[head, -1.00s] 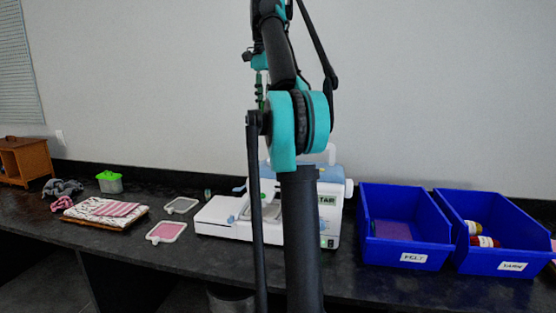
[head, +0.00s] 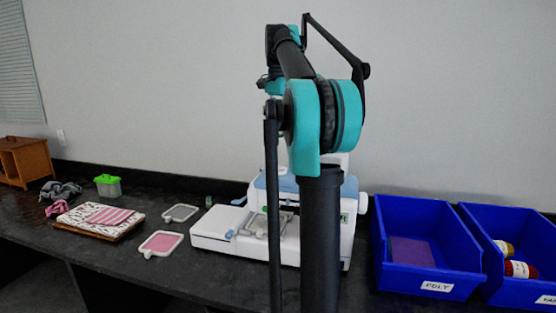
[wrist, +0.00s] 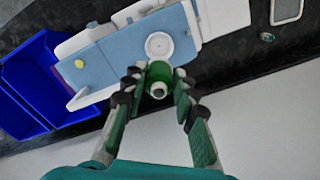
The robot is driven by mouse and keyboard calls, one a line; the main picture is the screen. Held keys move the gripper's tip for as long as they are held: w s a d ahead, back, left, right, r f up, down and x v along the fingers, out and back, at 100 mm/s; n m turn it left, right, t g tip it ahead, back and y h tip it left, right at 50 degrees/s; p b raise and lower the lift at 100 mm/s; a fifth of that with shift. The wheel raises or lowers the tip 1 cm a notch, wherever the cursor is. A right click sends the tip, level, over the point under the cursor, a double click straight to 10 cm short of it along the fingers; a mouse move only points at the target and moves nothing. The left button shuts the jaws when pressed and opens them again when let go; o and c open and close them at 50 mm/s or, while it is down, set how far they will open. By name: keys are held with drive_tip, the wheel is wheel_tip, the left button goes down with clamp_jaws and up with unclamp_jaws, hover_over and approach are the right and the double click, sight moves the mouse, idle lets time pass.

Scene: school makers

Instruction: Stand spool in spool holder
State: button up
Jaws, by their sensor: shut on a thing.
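A green spool (wrist: 160,71) with a pale end is held between the fingers of my gripper (wrist: 157,80) in the wrist view. The round white spool holder (wrist: 159,46) sits on the blue and white sewing machine (wrist: 125,55), just beyond the spool in the picture. I cannot tell whether spool and holder touch. In the head view the machine (head: 215,232) stands on the dark counter, partly behind my arm. My gripper and the spool are hidden there.
Blue bins (head: 428,262) stand right of the machine, one with purple felt, another (head: 520,285) with bottles or spools. Embroidery frames (head: 161,243), folded cloth (head: 100,218) and a green-lidded box (head: 107,185) lie left. A small green item (head: 208,201) stands behind the machine's left end.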

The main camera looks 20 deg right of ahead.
wheel_tip(320, 180, down, 12)
drive_tip(key=shift+r, duration=0.1)
idle(0.4)
drive_tip(key=shift+f, duration=0.35)
drive_tip(key=o, duration=1)
drive_tip(key=shift+r, duration=0.15)
wheel_tip(320, 180, up, 12)
drive_tip(key=shift+r, duration=0.25)
